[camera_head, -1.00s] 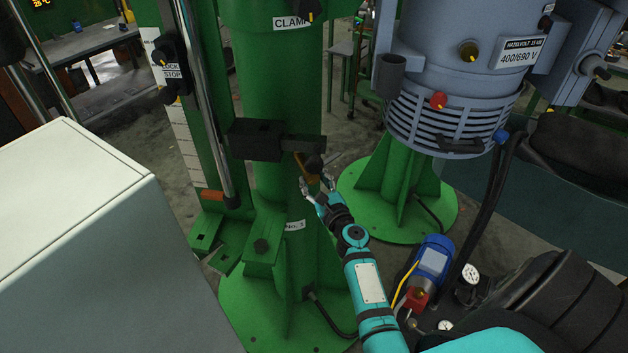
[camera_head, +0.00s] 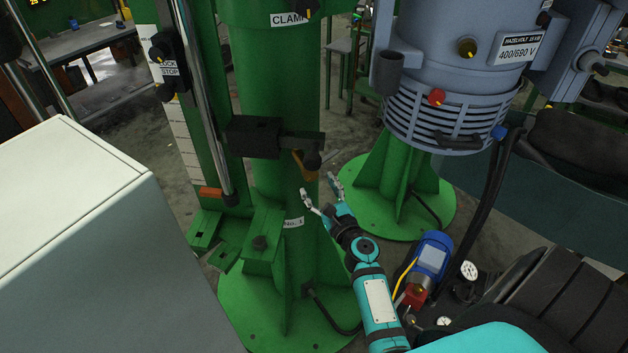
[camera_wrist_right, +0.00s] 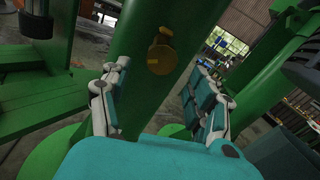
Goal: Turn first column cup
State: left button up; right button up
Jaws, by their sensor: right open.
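The first column (camera_head: 270,100) is green, with a No. 1 label. A small brass-yellow cup (camera_head: 304,170) sits on its side, just below a dark block with an arm (camera_head: 260,138). The cup also shows in the right wrist view (camera_wrist_right: 161,58), against the column, above and between my fingers. My right gripper (camera_head: 318,187) is open and empty, just below the cup and apart from it. In the right wrist view both fingers (camera_wrist_right: 162,100) stand wide apart with nothing between them. My left gripper is in neither view.
A grey motor housing (camera_head: 455,60) on a green foot stands to the right. A white cabinet (camera_head: 80,220) fills the left front. A blue pump (camera_head: 432,258) and gauges lie near my right arm. A chrome rod (camera_head: 205,100) runs beside the column.

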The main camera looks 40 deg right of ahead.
jog(key=shift+s+a, duration=0.15)
jog(key=shift+s, duration=0.6)
jog(key=shift+s+a, duration=0.15)
jog(key=shift+s, duration=0.6)
